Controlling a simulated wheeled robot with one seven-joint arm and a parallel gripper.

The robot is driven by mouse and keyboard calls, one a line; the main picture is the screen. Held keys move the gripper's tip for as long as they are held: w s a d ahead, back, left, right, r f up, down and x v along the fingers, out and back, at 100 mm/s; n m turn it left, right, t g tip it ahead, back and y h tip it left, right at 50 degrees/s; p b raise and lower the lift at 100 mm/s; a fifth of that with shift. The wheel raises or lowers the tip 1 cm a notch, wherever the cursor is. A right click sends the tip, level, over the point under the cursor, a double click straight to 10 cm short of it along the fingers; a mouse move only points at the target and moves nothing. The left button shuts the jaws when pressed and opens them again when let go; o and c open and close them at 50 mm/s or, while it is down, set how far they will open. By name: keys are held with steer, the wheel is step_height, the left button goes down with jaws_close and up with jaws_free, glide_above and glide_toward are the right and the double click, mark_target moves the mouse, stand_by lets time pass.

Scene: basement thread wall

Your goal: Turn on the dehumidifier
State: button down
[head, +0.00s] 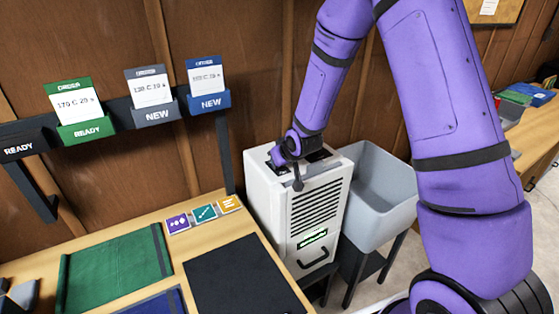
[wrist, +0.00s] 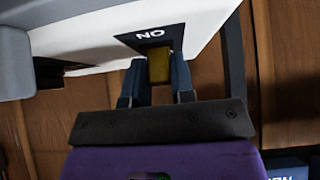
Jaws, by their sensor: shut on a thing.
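The dehumidifier (head: 268,205) is a white box with a dark front vent, a green-lit display and a black handle, standing beyond the table's right end. My gripper (head: 291,165) reaches down onto its top from above. In the wrist view my gripper (wrist: 157,78) is shut on a yellow switch (wrist: 159,67), with one dark finger on each side. The switch sits at a black plate (wrist: 150,38) on the white dehumidifier top (wrist: 205,20). White letters on the plate show upside down and look like "ON". The arm partly hides the dehumidifier's top in the head view.
A grey bin (head: 372,195) stands close on the dehumidifier's right. A wooden table (head: 130,245) with a green mat (head: 115,268) and a black mat (head: 240,275) lies to the left. Card holders (head: 150,112) hang on the wood wall behind.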

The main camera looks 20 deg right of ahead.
steer(key=shift+d, duration=0.1)
steer(key=c, duration=1)
jaws_free()
steer(key=shift+o, duration=0.2)
steer(key=v, duration=1)
steer(key=shift+s+r, duration=0.2)
steer(key=shift+r, duration=0.05)
steer(key=shift+d, duration=0.1)
steer(key=s+d+r+m+g+h, duration=0.15)
steer(key=s+d+r, duration=0.25)
steer(key=s+r, duration=1.35)
steer(key=s, duration=0.4)
steer(key=s+r+g, duration=0.1)
steer(key=s+r, duration=0.3)
steer(key=s, duration=0.4)
steer(key=shift+d+r+m, duration=0.3)
steer(key=shift+m, duration=0.05)
